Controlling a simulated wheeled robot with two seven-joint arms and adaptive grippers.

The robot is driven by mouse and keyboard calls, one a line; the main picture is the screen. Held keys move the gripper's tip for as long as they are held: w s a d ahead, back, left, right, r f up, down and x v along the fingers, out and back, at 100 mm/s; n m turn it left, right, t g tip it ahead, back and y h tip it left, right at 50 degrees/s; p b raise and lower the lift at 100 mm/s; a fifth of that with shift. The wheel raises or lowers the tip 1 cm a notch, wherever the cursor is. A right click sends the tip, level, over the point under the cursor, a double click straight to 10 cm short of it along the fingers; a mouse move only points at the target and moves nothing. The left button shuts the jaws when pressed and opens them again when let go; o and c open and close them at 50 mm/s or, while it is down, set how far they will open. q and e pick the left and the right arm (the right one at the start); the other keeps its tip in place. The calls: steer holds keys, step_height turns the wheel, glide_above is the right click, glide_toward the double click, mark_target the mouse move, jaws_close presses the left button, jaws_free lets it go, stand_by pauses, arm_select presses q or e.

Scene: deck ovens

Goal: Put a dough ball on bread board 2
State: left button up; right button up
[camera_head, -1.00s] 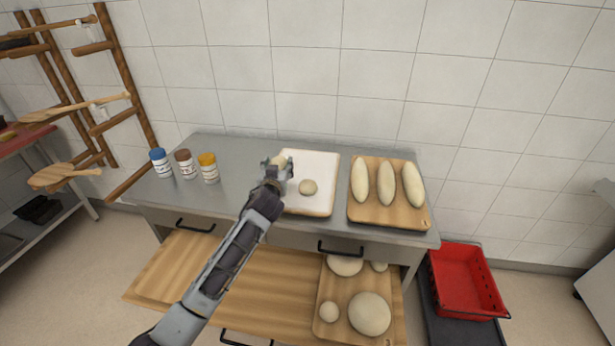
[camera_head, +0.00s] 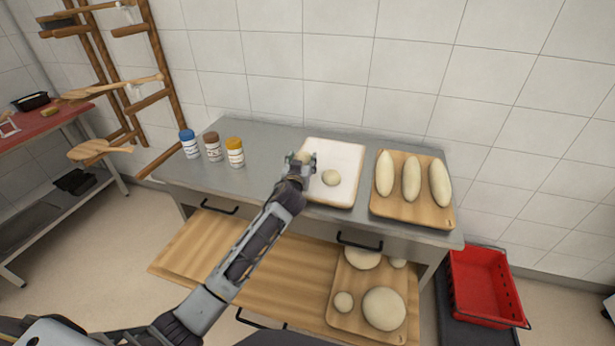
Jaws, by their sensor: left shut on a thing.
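My left gripper (camera_head: 301,163) is shut on a dough ball (camera_head: 304,155), mostly hidden by the fingers, at the left edge of a white tray (camera_head: 345,149). Another small dough ball (camera_head: 331,177) lies on that tray, right of the gripper. A wooden bread board (camera_head: 405,209) with three long loaves lies on the counter to the right. A second wooden bread board (camera_head: 366,318) with several round doughs of different sizes lies on the lower level. Both have a small mark at the front corner, too small to read surely. My right gripper is not in view.
Three jars with blue (camera_head: 189,144), brown (camera_head: 213,147) and yellow (camera_head: 235,152) lids stand on the grey counter (camera_head: 265,140), left of the tray. A red crate (camera_head: 484,284) stands at the right. A wooden rack with peels (camera_head: 140,70) leans at the left. The lower wooden surface (camera_head: 215,250) is bare at left.

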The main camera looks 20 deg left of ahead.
arm_select(q)
steer(key=shift+f, duration=1.95)
steer(key=shift+f+b, duration=0.35)
steer(key=shift+f, duration=1.55)
steer(key=shift+f, duration=0.15)
steer(key=o, duration=0.9)
steer(key=shift+r, duration=0.2)
steer(key=shift+v, duration=0.85)
steer(key=v, duration=1)
steer(key=shift+s+b, duration=0.15)
steer(key=shift+b, duration=0.15)
